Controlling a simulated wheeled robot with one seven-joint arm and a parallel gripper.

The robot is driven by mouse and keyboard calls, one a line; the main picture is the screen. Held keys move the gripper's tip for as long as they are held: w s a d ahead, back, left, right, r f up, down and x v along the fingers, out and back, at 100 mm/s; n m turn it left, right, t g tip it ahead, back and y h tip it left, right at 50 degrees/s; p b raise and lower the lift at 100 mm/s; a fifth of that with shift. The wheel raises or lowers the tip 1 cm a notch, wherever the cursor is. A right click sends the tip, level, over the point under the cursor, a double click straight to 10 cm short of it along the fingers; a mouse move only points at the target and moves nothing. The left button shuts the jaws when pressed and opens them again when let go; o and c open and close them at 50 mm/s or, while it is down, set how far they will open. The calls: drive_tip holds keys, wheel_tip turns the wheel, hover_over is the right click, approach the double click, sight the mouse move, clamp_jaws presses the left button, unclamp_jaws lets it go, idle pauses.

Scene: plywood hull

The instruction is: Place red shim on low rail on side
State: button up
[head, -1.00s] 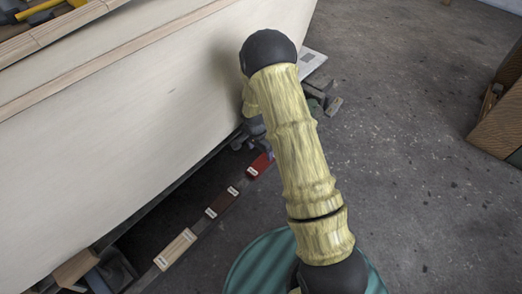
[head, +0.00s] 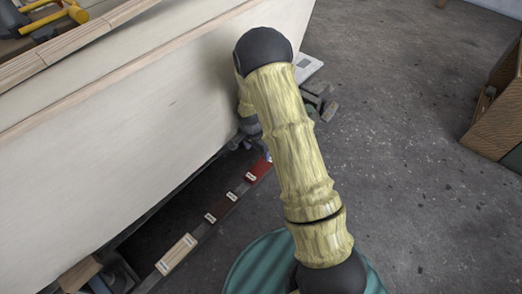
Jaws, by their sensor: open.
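The red shim (head: 258,171) has a white label at its near end and sits in line with the other labelled pieces along the low rail (head: 198,232), under the hull's edge. Its far end is close to my arm. My gripper (head: 267,156) is mostly hidden behind my own arm. Only a small part of it shows, at the far end of the red shim, and no grip on the shim can be seen. I cannot tell whether it touches the shim.
A pale shim (head: 176,254) and dark brown labelled pieces (head: 221,207) lie nearer along the rail. The pale plywood hull (head: 130,140) rises close on the left. Grey blocks (head: 318,100) lie beyond my arm.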

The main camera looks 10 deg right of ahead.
drive_tip(key=s+d+r+n+t+y, duration=0.1)
drive_tip(key=s+r+n, duration=0.9)
drive_tip(key=s+r, duration=1)
wheel_tip(320, 180, up, 2)
drive_tip(key=shift+r+n+t, duration=0.1)
drive_tip(key=shift+n+t, duration=0.3)
